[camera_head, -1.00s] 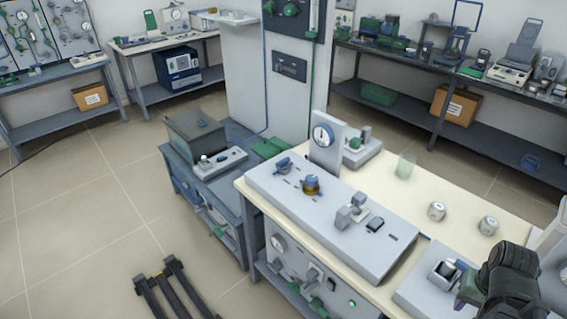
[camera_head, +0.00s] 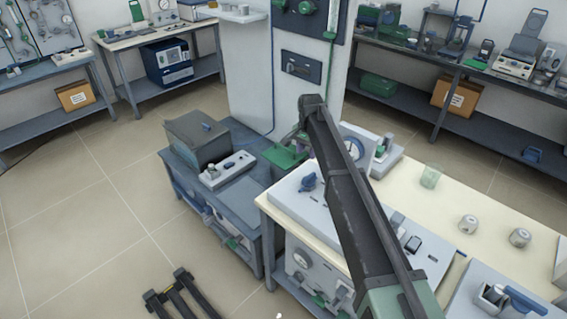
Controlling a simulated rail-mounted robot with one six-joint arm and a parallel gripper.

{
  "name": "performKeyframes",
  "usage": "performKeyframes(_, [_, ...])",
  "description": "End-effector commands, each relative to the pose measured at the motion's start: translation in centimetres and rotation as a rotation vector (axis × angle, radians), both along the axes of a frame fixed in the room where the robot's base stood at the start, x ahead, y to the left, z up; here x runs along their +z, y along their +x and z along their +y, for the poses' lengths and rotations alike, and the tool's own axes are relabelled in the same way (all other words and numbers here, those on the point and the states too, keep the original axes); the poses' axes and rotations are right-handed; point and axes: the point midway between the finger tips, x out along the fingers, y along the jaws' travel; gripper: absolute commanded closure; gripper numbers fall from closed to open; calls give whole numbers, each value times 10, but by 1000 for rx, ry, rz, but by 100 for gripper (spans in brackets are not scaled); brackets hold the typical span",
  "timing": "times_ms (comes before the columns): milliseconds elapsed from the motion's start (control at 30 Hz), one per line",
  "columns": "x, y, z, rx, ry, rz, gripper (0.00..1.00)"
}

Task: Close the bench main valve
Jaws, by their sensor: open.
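No label tells me which fitting is the bench main valve. The sloped grey bench panel (camera_head: 290,204) on the near cream-topped bench carries a blue knob (camera_head: 308,182), just left of my dark arm. My arm crosses the panel and hides its middle, where the brass-based blue handle was visible earlier. A round white gauge (camera_head: 352,149) stands upright behind the panel, partly covered by the arm. Below, the bench's front panel has another gauge (camera_head: 302,258) and green-handled fittings (camera_head: 322,299). My gripper cannot be made out; the arm's far end rises before the pale column.
A device with a blue lever (camera_head: 522,300) is at lower right. A blue cart (camera_head: 225,190) with a grey box stands left. The floor at left is mostly clear.

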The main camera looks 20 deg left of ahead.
Motion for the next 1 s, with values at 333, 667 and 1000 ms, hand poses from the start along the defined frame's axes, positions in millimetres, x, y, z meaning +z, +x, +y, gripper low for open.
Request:
performKeyframes(333, [-13, -4, -5, -109, 0, 0, 58])
performKeyframes(667, [-88, -4, -6, -108, 0, 0, 58])
performKeyframes(1000, [-109, -4, -6, -107, 0, 0, 58])
